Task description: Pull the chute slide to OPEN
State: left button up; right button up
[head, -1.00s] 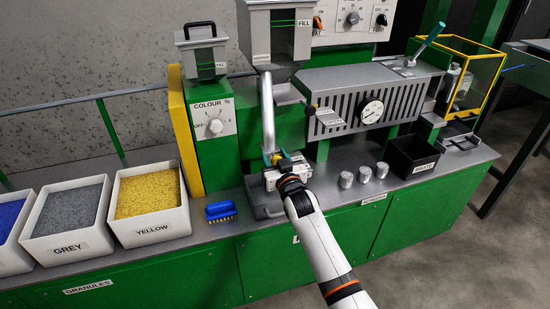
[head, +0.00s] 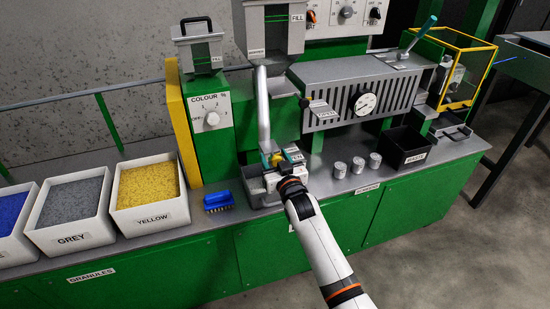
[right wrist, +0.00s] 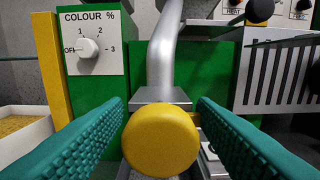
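The chute is a silver pipe (head: 263,105) that runs down from the hopper to a grey block at its foot. A round yellow knob (right wrist: 160,141) sits in front of that block in the right wrist view; I take it to be the chute slide's handle. My right gripper (head: 280,158) is at the chute's foot. Its two teal fingers (right wrist: 158,135) are spread, one on each side of the knob, with gaps showing between. The block behind the knob is partly hidden. The label's wording by the knob cannot be read. My left gripper is not in view.
A grey tray (head: 254,194) stands under the chute, with a blue brush (head: 218,201) to its left. White granule bins (head: 150,217) are further left. Several metal cylinders (head: 340,170) and a black waste box (head: 405,148) stand to the right. A dark knob (head: 305,103) juts out above.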

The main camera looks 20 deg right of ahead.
jog(key=shift+s, duration=0.1)
jog(key=s, duration=1.2)
jog(key=shift+d, duration=0.25)
jog(key=shift+w, duration=0.1)
jog(key=s+f+g+p, duration=0.1)
jog(key=s+f+g, duration=0.3)
jog(key=f, duration=0.8)
jog(key=s+f+n+g, duration=0.1)
jog(key=s+f+g, duration=0.1)
jog(key=s+f, duration=0.65)
jog(key=s+f+g+p, duration=0.1)
jog(key=s+f+g, duration=0.2)
jog(key=f, duration=1.1)
jog(key=s+d+f+g, duration=0.1)
jog(key=s+f, duration=0.4)
jog(key=s, duration=0.5)
jog(key=s+d+f+g+p, duration=0.1)
jog(key=s+f+g, duration=0.3)
jog(key=s, duration=0.7)
jog(key=s+d+f+n+g, duration=0.1)
jog(key=s+f+g, duration=0.2)
jog(key=s+f, duration=0.3)
jog(key=s, duration=0.5)
jog(key=shift+s+d+h, duration=0.25)
jog(key=shift+h, duration=0.05)
